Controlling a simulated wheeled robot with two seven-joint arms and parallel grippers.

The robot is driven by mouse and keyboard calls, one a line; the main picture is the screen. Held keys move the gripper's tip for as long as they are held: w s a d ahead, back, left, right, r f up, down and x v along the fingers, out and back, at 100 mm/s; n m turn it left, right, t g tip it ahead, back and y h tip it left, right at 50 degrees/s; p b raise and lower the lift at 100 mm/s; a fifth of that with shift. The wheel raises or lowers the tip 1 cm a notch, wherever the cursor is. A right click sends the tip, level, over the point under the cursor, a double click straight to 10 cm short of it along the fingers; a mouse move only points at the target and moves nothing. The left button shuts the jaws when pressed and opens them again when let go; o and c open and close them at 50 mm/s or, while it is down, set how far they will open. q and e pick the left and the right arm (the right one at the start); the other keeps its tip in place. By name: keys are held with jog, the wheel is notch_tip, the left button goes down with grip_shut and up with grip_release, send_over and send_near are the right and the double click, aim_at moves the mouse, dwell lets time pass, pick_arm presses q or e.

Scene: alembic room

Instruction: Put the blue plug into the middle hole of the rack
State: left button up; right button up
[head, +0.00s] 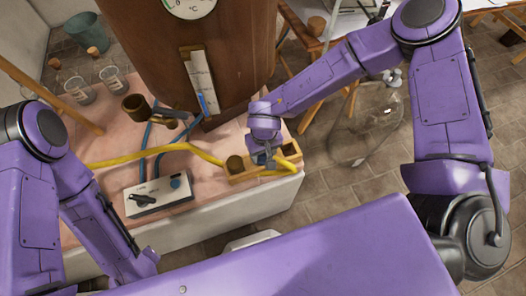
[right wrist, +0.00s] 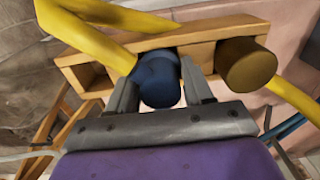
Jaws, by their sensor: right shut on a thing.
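The wooden rack (head: 262,177) lies near the front edge of the pink-topped bench; it also shows in the right wrist view (right wrist: 204,31). My right gripper (head: 264,159) is at the middle of the rack, shut on the blue plug (right wrist: 158,80). The plug sits between the two fingers, in line with the rack's middle place; how deep it sits is hidden. A brown plug (right wrist: 246,64) stands at one end of the rack, also in the head view (head: 235,164). The other end shows an open hole (right wrist: 88,76). My left gripper is out of view.
A yellow hose (head: 140,155) runs across the bench to the rack. A control box (head: 158,195), blue hoses and a large brown vessel (head: 195,60) stand close by. Glass beakers (head: 112,78) are at the back left. A glass vessel (head: 365,130) stands beyond the bench's right side.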

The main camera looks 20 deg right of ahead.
jog(key=o, duration=1.2)
jog(key=shift+c, duration=0.2)
jog(key=shift+r+p, duration=3.5)
jog(key=shift+p, duration=1)
